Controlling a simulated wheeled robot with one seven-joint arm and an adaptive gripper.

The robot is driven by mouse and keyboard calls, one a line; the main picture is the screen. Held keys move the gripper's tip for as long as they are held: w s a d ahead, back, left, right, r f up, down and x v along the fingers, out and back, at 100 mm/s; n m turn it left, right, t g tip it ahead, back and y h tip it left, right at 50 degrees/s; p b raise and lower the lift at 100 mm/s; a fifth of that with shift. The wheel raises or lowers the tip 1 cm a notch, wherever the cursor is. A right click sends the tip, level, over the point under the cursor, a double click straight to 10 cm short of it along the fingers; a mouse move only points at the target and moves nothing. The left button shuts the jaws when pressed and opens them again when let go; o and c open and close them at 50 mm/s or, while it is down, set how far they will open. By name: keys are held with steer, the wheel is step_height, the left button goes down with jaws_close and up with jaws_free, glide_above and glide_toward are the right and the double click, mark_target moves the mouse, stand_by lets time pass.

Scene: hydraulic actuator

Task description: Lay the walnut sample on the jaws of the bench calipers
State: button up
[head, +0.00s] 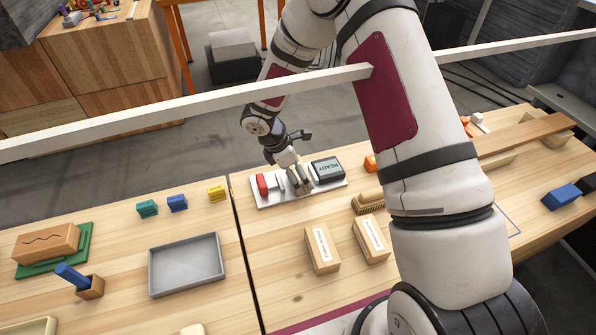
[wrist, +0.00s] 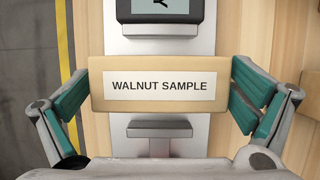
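The walnut sample (wrist: 160,86), a tan block with a white label reading WALNUT SAMPLE, lies crosswise between my finger pads in the wrist view. My gripper (wrist: 160,88) has its teal pads at the block's two ends and appears shut on it. The bench calipers (head: 270,201) have a pale plate, a red block at the left and a dark READY display at the right. In the head view my gripper (head: 300,186) is low over the plate, between these two. The wrist view shows a grey T-shaped jaw (wrist: 162,131) beside the block. Contact under the block is hidden.
Two labelled blocks (head: 322,248) (head: 371,238) and a brush (head: 367,202) stand near the calipers. A grey tray (head: 187,291) and small coloured blocks (head: 177,203) are on the left table. A pale bar (head: 190,107) crosses the head view.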

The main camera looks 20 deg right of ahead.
steer(key=p+v, duration=0.1)
steer(key=v, duration=1.1)
steer(key=shift+r, duration=0.2)
steer(key=s+d+r+m, duration=0.35)
steer(key=s+r, duration=0.35)
steer(key=r, duration=0.3)
steer(key=s+d+r+m, duration=0.3)
steer(key=s+r+m, duration=0.2)
steer(key=s+r, duration=0.3)
steer(key=s+a+r+m+t+y, duration=0.1)
steer(key=s+m, duration=0.3)
steer(key=s, duration=0.6)
steer(key=s+r+m+t+y, duration=0.1)
steer(key=s+r+m+y, duration=0.2)
steer(key=s, duration=0.7)
steer(key=shift+a+r+m+y, duration=0.4)
steer(key=shift+r+m, duration=0.15)
steer(key=shift+m, duration=0.7)
steer(key=shift+r+p, duration=0.1)
steer(key=shift+p, duration=0.2)
